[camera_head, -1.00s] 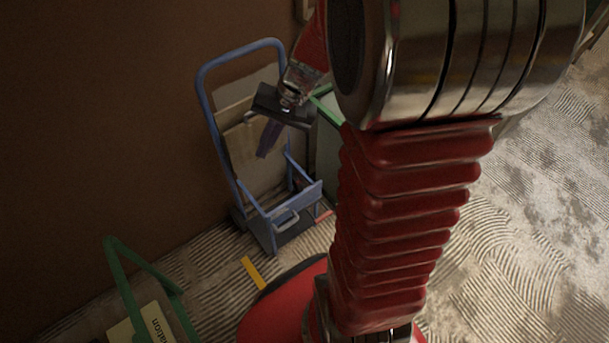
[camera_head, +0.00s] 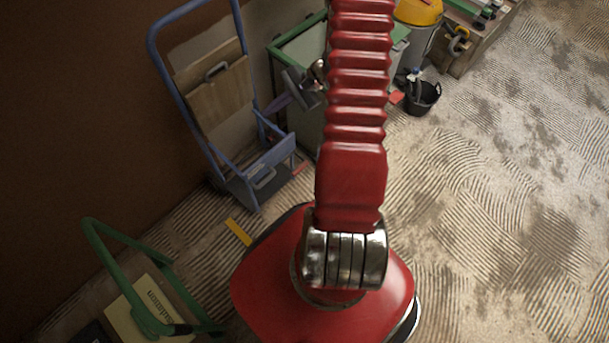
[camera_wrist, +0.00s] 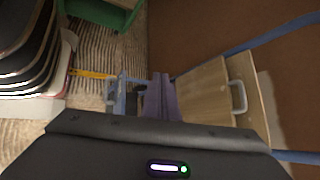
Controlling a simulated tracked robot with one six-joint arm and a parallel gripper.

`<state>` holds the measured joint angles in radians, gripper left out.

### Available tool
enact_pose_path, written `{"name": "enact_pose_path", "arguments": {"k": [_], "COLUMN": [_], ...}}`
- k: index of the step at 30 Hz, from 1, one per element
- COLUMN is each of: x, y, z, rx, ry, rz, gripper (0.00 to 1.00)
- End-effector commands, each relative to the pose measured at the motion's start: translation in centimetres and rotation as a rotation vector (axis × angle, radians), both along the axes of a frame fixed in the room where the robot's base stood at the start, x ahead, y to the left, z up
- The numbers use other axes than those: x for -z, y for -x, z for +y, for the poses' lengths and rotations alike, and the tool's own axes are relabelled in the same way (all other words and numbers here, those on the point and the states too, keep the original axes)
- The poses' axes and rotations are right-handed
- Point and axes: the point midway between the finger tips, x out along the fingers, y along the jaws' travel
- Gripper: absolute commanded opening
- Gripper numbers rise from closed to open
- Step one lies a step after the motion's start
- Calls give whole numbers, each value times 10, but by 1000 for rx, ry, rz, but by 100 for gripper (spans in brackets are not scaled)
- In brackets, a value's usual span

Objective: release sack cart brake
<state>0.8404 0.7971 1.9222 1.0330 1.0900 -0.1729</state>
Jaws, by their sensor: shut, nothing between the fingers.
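The blue sack cart (camera_head: 152,55) leans upright near the brown wall in the head view. A pale loop-shaped bar (camera_head: 264,179) sits low on its front; I cannot tell whether this is the brake. A flat tan case (camera_head: 212,97) with a grey handle rests against the cart's frame. My gripper (camera_head: 270,109) is shut and empty, with its purple-grey fingers by the cart's right side, above the low front part. In the wrist view, my shut fingers (camera_wrist: 160,96) partly hide the cart's blue lower part (camera_wrist: 119,96), and the tan case (camera_wrist: 204,93) lies right of them.
A green-rimmed bin (camera_head: 290,45) stands close behind my gripper. A black bucket (camera_head: 422,98) and a yellow-lidded bin (camera_head: 419,12) stand farther right. A green-framed trolley (camera_head: 107,262) is at lower left. The ridged floor on the right is open.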

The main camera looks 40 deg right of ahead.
Motion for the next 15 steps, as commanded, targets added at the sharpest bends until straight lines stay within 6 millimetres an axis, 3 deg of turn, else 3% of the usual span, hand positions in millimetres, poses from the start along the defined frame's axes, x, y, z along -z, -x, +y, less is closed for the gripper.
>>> {"name": "enact_pose_path", "arguments": {"k": [15], "x": [134], "y": [32], "z": [-67], "rx": [408], "ry": [-251], "rz": [35], "gripper": [0]}}
